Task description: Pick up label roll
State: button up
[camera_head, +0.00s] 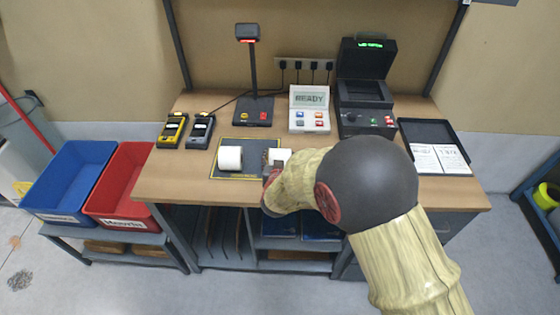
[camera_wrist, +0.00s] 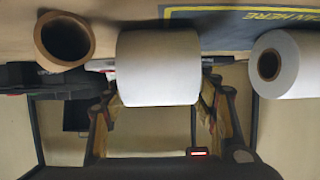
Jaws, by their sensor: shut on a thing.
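A white label roll (camera_wrist: 157,68) fills the middle of the wrist view, with my gripper's (camera_wrist: 158,64) fingers at its left and right ends. My gripper is shut on it. In the head view this roll (camera_head: 279,156) shows as a small white patch near the front of the bench, partly hidden by my arm. A second white roll (camera_head: 230,158) lies on the dark yellow-edged mat (camera_head: 240,176); it also shows at the right of the wrist view (camera_wrist: 285,63). A brown ring-like roll (camera_wrist: 63,40) is at the left of the wrist view.
A scanner stand (camera_head: 254,80), a READY panel (camera_head: 309,110) and a label printer (camera_head: 365,95) stand behind. Blue (camera_head: 70,180) and red (camera_head: 120,185) bins stand left of the bench.

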jog(key=shift+c, duration=1)
jog(key=shift+r, duration=0.15)
